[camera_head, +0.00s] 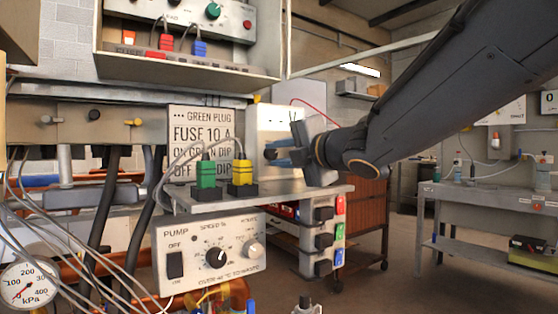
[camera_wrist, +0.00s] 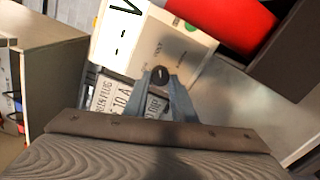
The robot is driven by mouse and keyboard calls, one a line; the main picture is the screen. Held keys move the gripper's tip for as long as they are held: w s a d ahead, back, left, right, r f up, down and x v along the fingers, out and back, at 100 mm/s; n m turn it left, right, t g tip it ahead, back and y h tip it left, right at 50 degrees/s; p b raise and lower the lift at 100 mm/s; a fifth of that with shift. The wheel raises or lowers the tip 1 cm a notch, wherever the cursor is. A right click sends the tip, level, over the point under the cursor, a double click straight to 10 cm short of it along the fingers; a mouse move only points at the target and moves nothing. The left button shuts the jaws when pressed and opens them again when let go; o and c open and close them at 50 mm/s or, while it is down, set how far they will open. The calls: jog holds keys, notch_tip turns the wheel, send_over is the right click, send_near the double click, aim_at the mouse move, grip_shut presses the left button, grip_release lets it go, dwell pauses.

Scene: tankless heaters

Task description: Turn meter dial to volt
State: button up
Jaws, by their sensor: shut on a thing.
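The meter (camera_head: 268,124) is a light box standing behind the shelf in the head view. In the wrist view the meter (camera_wrist: 188,48) shows a display with dark marks, a green spot and faint lettering by its dial. The dark round dial (camera_wrist: 160,76) sits between the tips of my blue-grey fingers. My gripper (camera_wrist: 162,84) is shut on the dial. In the head view my gripper (camera_head: 279,154) reaches the meter's face from the right. The dial's pointer and setting are too small to read for certain.
A green plug (camera_head: 205,172) and a yellow plug (camera_head: 242,172) stand on the shelf left of my gripper, with cables looping up. A pump panel (camera_head: 210,258) hangs below. A sign (camera_head: 196,130) stands behind the plugs. An open-fronted box (camera_head: 190,62) overhangs above. Open floor lies right.

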dwell(0.5)
jog(key=o, duration=1.1)
jog(key=shift+c, duration=0.2)
jog(key=p+v, duration=0.1)
jog(key=v, duration=0.2)
jog(key=p+v, duration=0.1)
jog(key=v, duration=0.1)
jog(key=shift+s+d+r+p, duration=0.2)
jog(key=shift+s+d+p, duration=0.05)
jog(key=shift+s+p, duration=0.05)
jog(key=shift+p+v, duration=1.05)
jog(key=shift+p, duration=0.6)
jog(key=shift+f, duration=0.2)
